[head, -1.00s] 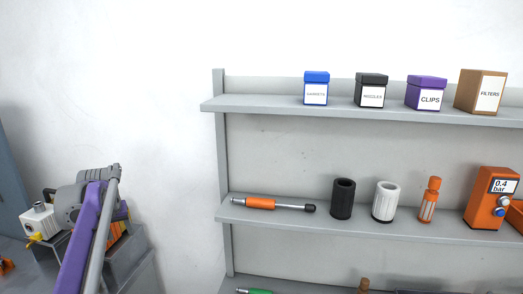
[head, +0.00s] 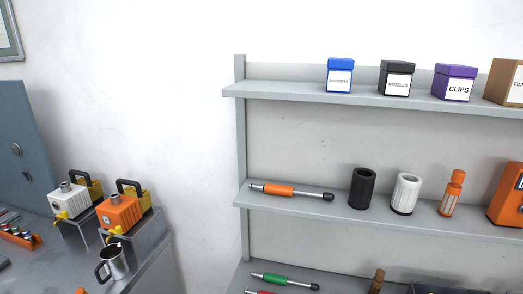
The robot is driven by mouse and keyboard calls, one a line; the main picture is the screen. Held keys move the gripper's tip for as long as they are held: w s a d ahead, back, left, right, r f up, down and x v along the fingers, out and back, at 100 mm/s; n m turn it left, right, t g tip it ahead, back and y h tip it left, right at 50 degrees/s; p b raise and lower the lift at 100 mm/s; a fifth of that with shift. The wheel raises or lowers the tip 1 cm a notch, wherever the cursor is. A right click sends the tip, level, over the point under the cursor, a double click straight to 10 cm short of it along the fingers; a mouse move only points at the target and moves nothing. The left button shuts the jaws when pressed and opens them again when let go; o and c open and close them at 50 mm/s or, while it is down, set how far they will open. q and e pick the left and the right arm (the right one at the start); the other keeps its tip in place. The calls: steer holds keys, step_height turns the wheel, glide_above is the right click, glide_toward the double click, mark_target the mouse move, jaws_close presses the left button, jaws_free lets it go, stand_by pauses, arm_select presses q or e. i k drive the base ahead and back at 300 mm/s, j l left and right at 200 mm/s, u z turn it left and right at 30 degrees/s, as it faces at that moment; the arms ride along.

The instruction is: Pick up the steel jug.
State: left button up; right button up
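The steel jug (head: 114,262) stands upright on the grey worktop at the lower left of the head view. Its dark handle is on its left side. It is just in front of the orange pressure washer (head: 119,213) on its raised stand. Neither of my grippers shows in the head view now.
A white washer (head: 68,203) stands left of the orange one. A rack of coloured parts (head: 20,236) lies at the far left of the worktop. Shelves (head: 340,209) on the right hold lances, cylinders and labelled boxes. A blue-grey cabinet (head: 22,150) is at the left.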

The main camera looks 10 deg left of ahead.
mark_target(111, 267)
steer(key=k+u, duration=0.15)
steer(key=u, duration=0.3)
steer(key=k+j+u, duration=0.1)
steer(key=u, duration=0.3)
steer(key=k+j+u, duration=0.15)
steer(key=u, duration=0.3)
steer(key=k, duration=0.1)
